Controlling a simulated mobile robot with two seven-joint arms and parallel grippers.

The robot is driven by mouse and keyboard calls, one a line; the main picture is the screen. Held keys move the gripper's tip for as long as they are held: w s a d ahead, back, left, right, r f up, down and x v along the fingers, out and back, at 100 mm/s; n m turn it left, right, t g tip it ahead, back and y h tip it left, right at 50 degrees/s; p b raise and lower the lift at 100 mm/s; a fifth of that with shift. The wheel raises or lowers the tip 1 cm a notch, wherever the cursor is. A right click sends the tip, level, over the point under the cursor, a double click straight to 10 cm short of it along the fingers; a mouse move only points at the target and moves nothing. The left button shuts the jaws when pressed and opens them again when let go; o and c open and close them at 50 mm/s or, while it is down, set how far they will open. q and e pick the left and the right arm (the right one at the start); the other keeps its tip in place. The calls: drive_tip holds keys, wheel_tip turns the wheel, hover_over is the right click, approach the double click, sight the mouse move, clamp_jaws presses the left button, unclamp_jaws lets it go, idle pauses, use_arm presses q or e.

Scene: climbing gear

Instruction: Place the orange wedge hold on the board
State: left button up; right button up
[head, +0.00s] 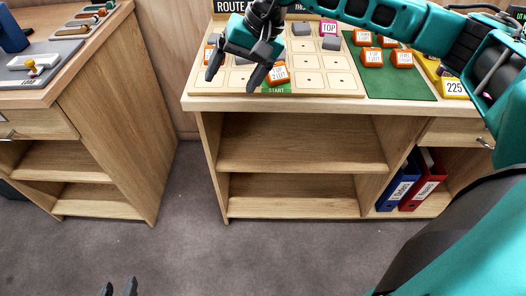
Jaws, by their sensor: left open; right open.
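The board (345,84) is a pale panel with a grid of cells, lying on the desk top. An orange labelled hold (278,74) sits on it in the cell above the green START strip. Another orange hold (213,38) is at its left side, partly behind my arm. Several more orange labelled holds (372,57) stand on the green mat to the right. I cannot tell which is the wedge. My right gripper (237,70) is open and empty over the board's lower left, one finger close to the START hold. My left gripper (119,288) is open, low over the floor.
A pink TOP hold (328,28) and grey holds (332,43) are on the board. A second cabinet (70,80) stands at left. The floor between is clear.

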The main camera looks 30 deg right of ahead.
drive_tip(key=s+a+r+m+t+y, duration=0.15)
drive_tip(key=s+a+m+y, duration=0.25)
drive_tip(key=a+m+y, duration=0.5)
drive_tip(key=s+a+m+t+y, duration=0.25)
drive_tip(key=a+m+y, duration=0.25)
drive_tip(key=a+m, duration=0.7)
drive_tip(key=d+f+m+t+h, duration=0.5)
drive_tip(key=m, duration=0.9)
drive_tip(key=d+f+m+t+h, duration=0.4)
drive_tip(key=f+m+t+h, duration=0.1)
drive_tip(key=m, duration=0.9)
drive_tip(key=s+d+f+m+g+h, duration=0.3)
drive_tip(key=s+d+f+m, duration=0.1)
drive_tip(key=f+m, duration=0.4)
drive_tip(key=s+d+f+m+g+h, duration=0.3)
drive_tip(key=s+f+m, duration=0.4)
drive_tip(key=f+m, duration=0.1)
drive_tip(key=shift+s+d+f, duration=0.25)
drive_tip(key=shift+d+f, duration=0.1)
drive_tip(key=shift+f, duration=0.05)
